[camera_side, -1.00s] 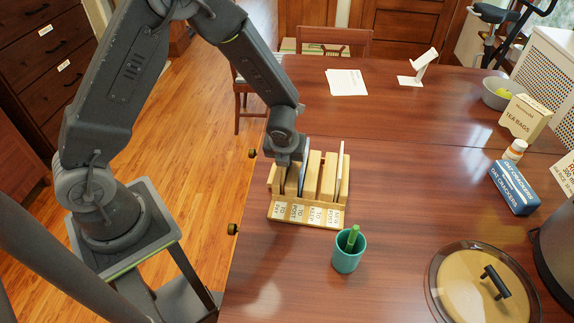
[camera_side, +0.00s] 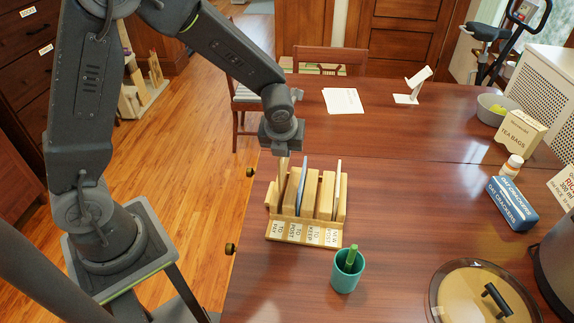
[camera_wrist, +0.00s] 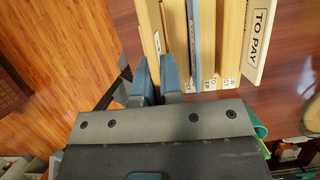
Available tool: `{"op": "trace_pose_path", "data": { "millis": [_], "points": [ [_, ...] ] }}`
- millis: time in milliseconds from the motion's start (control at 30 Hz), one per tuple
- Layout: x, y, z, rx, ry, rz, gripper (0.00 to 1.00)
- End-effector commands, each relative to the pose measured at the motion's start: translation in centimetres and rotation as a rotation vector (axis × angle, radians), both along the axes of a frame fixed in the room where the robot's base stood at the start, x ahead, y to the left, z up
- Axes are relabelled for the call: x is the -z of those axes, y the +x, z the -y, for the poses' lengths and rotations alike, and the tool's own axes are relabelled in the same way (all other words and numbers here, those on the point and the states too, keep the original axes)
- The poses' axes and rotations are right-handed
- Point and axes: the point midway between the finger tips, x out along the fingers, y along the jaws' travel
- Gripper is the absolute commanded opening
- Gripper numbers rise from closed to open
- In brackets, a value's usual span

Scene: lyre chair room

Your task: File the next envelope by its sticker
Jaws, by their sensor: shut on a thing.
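My gripper (camera_side: 282,156) is above the left end of the wooden letter rack (camera_side: 272,228). It is shut on a pale envelope (camera_side: 283,172), seen edge-on below the jaws. In the wrist view my two fingers (camera_wrist: 157,80) are close together with the thin envelope edge (camera_wrist: 157,43) between them. The envelope's sticker is hidden, and I cannot tell how far its lower edge is inside the left slot. The rack's front labels read, from the left, TO PAY, TO POST, TO KEEP and NEW POST. A blue envelope (camera_side: 303,178) stands in the TO POST slot, and a white one (camera_side: 337,185) at NEW POST.
A teal cup (camera_side: 347,277) with a green item stands in front of the rack. A glass lid (camera_side: 450,300), cracker box (camera_side: 512,203), tea box (camera_side: 522,132) and bowl (camera_side: 492,112) are on the right. White papers (camera_side: 343,101) lie behind. The table around the rack's right side is clear.

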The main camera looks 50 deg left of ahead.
Motion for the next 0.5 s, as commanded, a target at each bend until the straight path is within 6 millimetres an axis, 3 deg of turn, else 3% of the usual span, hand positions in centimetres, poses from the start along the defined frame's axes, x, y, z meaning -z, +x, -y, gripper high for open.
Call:
{"op": "trace_pose_path", "data": {
  "millis": [300, 500],
  "points": [
    [-6.8, 0.1, 0.0, 0.0, -0.003, 0.009, 0.0],
    [-6.0, 0.5, 0.3, -0.204, 0.0, -0.002, 0.0]
  ]
}}
